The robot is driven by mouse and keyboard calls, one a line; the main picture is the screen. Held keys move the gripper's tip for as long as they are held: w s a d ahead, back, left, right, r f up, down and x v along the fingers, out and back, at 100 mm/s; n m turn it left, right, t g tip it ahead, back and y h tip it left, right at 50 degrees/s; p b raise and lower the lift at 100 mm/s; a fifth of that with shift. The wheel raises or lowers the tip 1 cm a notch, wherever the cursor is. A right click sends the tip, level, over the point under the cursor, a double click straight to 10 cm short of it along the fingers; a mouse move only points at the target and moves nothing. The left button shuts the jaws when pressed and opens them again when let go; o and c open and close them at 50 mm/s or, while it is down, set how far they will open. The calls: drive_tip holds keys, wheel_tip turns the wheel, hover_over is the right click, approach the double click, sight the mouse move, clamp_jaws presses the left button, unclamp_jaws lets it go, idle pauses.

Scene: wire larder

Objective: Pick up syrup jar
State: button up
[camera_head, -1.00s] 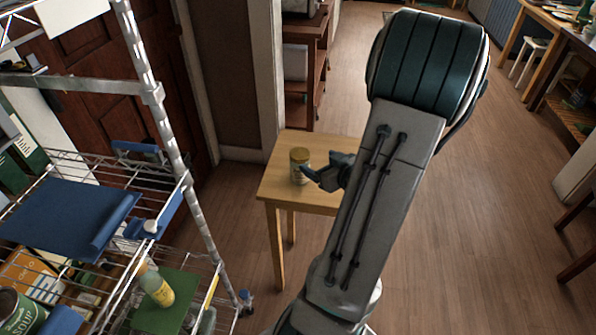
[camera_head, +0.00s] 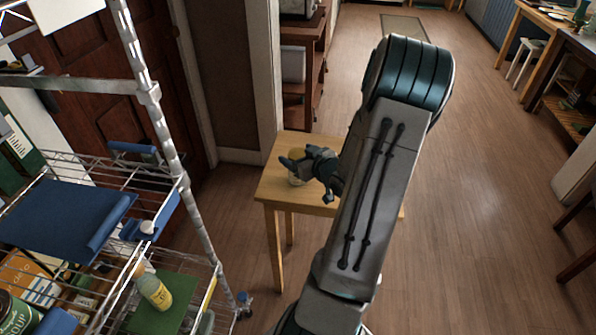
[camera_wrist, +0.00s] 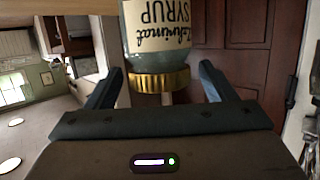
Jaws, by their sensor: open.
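The syrup jar (camera_head: 296,180) stands on the small wooden table (camera_head: 266,188), partly hidden behind my gripper in the head view. In the wrist view the jar (camera_wrist: 158,52) appears upside down, with a gold ribbed lid and a cream label reading "SYRUP". My gripper (camera_head: 290,166) is open at the jar. In the wrist view its two dark fingers (camera_wrist: 158,86) stand apart, one to each side of the lid, with gaps between them and the jar. No contact shows.
A wire rack (camera_head: 168,130) with blue trays stands at the left. It holds a yellow-labelled bottle (camera_head: 154,290) on a green mat and a soup can (camera_head: 14,312). A brown shelf unit (camera_head: 304,70) stands behind the table. Open wooden floor lies to the right.

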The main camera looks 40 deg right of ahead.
drive_tip(key=shift+x, duration=1.3)
drive_tip(key=c, duration=1.5)
drive_tip(key=shift+o, duration=0.2)
drive_tip(key=shift+r, duration=0.55)
wheel_tip(320, 180, up, 4)
drive_tip(key=shift+d+f+p, duration=0.2)
drive_tip(key=shift+f+p, duration=0.05)
drive_tip(key=shift+p, duration=0.1)
drive_tip(key=w+d+r, duration=0.2)
drive_tip(key=d+r, duration=0.1)
drive_tip(key=d, duration=0.2)
drive_tip(key=w+d+r+p, duration=0.1)
drive_tip(key=d+r, duration=0.2)
drive_tip(key=d, duration=0.2)
drive_tip(key=shift+w+d+r, duration=0.15)
drive_tip(key=shift+w+d, duration=0.2)
